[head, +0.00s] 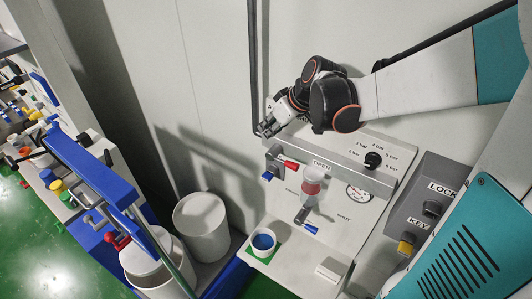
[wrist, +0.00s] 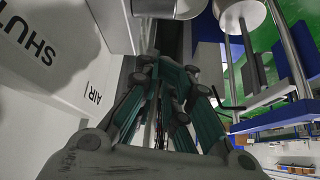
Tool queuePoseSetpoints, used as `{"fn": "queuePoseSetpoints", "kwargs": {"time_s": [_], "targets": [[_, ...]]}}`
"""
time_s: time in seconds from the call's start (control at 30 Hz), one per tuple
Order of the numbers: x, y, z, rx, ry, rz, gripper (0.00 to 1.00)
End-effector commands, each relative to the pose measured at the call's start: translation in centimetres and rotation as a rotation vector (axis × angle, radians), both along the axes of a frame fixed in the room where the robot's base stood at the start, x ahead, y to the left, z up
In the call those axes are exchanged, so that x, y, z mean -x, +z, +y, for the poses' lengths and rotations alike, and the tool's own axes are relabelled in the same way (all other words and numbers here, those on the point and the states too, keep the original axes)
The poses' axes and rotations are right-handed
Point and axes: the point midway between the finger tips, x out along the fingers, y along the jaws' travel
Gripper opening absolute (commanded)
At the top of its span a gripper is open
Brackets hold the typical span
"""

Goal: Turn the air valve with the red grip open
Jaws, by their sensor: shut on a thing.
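My gripper (head: 266,130) is at the left end of the white raised ledge (head: 335,160). Its dark fingers also fill the middle of the wrist view (wrist: 155,115), close together. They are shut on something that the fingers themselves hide. A red grip (head: 291,166) shows below and right of my gripper in the head view, beside a grey valve body and left of the word OPEN. I cannot tell whether it belongs to the air valve. The wrist view shows the words SHUT (wrist: 40,37) and AIR (wrist: 97,95) on white surfaces left of the fingers.
Blue-gripped valves (head: 267,177) and (head: 311,229), a clear cylinder with a red band (head: 312,182), a gauge (head: 359,192) and a black knob (head: 373,160) are on the panel. A cup with blue contents (head: 263,242) stands in front. A blue trolley (head: 95,175) is left.

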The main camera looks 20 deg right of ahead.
Motion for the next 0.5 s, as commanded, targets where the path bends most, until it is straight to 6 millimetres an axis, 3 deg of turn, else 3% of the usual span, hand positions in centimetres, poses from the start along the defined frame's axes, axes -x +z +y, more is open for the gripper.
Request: {"fn": "queuePoseSetpoints", "kwargs": {"time_s": [0.33,0.5], "targets": [[-2.6,-0.3,1.8,0.165,0.003,0.224,0.00],[-5.1,-0.9,2.9,0.159,0.002,0.219,0.00]]}}
